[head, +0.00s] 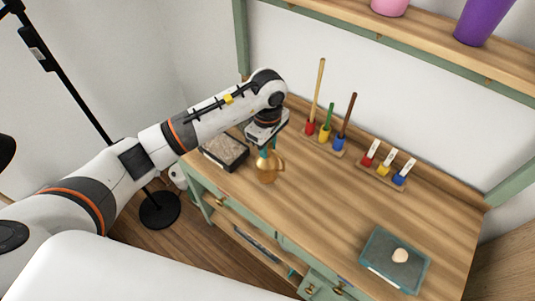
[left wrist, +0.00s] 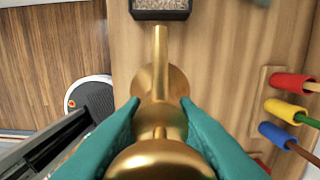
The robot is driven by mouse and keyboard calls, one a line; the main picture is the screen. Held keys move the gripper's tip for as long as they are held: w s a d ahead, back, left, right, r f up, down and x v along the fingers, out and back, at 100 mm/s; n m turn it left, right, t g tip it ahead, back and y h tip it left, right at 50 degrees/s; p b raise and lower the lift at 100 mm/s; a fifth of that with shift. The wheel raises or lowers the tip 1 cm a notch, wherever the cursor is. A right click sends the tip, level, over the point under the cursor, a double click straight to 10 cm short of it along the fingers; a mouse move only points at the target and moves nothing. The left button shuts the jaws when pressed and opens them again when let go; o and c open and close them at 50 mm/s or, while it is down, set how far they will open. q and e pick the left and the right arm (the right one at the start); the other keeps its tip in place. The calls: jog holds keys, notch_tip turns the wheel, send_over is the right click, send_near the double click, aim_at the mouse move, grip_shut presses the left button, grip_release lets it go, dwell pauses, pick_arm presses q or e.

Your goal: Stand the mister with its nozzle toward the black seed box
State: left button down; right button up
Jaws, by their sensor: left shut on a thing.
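The mister is a shiny gold-brass vessel (head: 268,170) near the front left of the wooden bench. My left gripper (head: 264,153) is shut on it from above. In the left wrist view the teal fingers of this gripper (left wrist: 160,112) press on both sides of the mister (left wrist: 158,80), and its slim nozzle points up the picture at the black seed box (left wrist: 160,14). In the head view the seed box (head: 224,150) lies left of the mister, with grey-brown grainy filling. I cannot tell whether the mister's base touches the bench. My right gripper is out of view.
A rack of long-handled tools (head: 325,142) with red, yellow and blue bases stands at the back. A rack of labelled markers (head: 382,173) is to its right. A teal tray (head: 370,262) holding a pale round object lies front right. The bench middle is clear.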

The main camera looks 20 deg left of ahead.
aim_at(268, 161)
pick_arm(q)
notch_tip(268, 161, down, 4)
jog(key=shift+r+p, duration=0.15)
jog(key=shift+p, duration=0.35)
jog(key=shift+f, duration=0.25)
jog(key=c, duration=1.1)
grip_release()
jog(key=shift+c, duration=0.2)
jog(key=shift+r, duration=0.1)
